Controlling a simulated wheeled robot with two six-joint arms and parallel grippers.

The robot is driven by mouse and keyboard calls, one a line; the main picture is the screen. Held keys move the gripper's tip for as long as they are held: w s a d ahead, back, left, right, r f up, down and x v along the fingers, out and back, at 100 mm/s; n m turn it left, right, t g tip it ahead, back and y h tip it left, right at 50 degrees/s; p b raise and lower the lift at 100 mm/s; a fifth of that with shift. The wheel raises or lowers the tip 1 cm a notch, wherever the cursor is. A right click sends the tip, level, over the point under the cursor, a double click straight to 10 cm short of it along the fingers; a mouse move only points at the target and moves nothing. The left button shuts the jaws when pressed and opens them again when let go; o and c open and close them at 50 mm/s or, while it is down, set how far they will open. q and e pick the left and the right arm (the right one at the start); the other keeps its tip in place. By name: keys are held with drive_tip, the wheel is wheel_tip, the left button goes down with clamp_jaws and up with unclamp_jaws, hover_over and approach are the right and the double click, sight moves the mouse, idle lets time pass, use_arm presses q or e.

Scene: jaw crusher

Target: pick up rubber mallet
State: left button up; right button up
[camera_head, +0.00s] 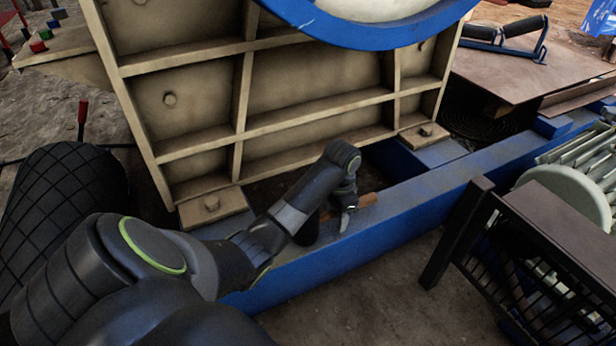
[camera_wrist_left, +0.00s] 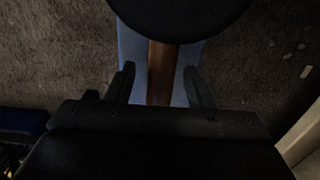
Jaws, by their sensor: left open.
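The rubber mallet lies on the blue steel beam (camera_head: 410,192). Its brown wooden handle (camera_head: 369,199) shows just right of my left gripper, and its black head (camera_head: 307,232) shows partly behind my arm. In the left wrist view the large dark head (camera_wrist_left: 182,14) is at the top, with the handle (camera_wrist_left: 161,62) running down from it. My left gripper (camera_head: 346,207) is low over the beam at the handle. In the left wrist view the open fingers (camera_wrist_left: 160,82) are on either side of the handle, with gaps visible. My right gripper is not in view.
The beige ribbed crusher body (camera_head: 200,95) rises close behind the beam, with a blue-rimmed wheel (camera_head: 375,35) above. A dark railing (camera_head: 500,235) stands to the right, beside a round pale part (camera_head: 565,185). Bare ground (camera_head: 375,280) lies in front of the beam.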

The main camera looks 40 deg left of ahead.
use_arm(q)
clamp_jaws()
drive_tip(key=shift+r, duration=0.2)
idle(0.3)
